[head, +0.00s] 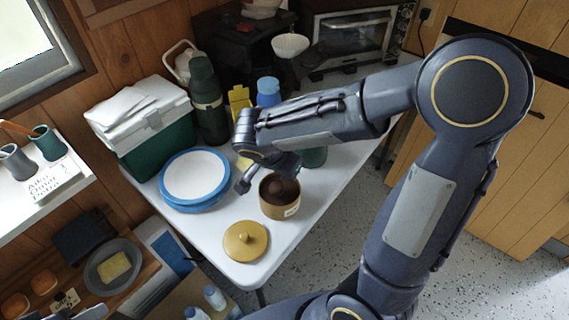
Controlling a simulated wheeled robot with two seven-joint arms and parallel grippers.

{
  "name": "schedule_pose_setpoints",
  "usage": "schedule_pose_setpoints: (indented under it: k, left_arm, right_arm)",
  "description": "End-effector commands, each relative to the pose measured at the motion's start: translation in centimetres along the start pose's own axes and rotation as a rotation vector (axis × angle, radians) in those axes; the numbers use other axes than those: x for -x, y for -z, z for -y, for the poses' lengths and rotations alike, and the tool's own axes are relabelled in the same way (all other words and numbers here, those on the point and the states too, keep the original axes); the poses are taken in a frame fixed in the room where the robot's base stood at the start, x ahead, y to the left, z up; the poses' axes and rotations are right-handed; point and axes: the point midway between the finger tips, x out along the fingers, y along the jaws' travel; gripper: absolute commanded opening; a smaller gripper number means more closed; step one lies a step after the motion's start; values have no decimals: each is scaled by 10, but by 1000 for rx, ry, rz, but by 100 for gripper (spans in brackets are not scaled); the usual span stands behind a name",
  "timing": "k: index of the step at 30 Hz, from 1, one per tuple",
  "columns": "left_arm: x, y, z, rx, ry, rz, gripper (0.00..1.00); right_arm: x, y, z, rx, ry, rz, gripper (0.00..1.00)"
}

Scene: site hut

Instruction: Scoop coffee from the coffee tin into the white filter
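The coffee tin (280,210) stands uncovered on the white table, a tan round tin with dark coffee inside. A dark brown rounded thing (282,187) shows in its mouth; I cannot tell whether it is a scoop. The gold lid (246,241) lies on the table in front of the tin. The white filter (290,45) sits at the back by the dark coffee maker. My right gripper (266,174) is just behind and left of the tin's rim, its fingers apart. What is between them is partly hidden.
A blue-rimmed plate stack (179,205) lies left of the tin. A green cooler (158,148), a dark green flask (208,103), a blue-topped container (268,87) and a toaster oven (352,37) stand behind. The table's right side is partly hidden by my arm.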

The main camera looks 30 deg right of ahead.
Motion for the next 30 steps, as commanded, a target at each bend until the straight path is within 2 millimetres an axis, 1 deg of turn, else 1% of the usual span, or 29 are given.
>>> schedule_pose_setpoints:
  k: [1, 30]
  left_arm:
    - [9, 5, -4, 0, 0, 0, 36]
    - [87, 44, -40, 0, 0, 0, 36]
  right_arm:
    - [6, 4, -1, -2, -2, 14, 0]
    - [15, 25, 0, -3, -2, 261, 0]
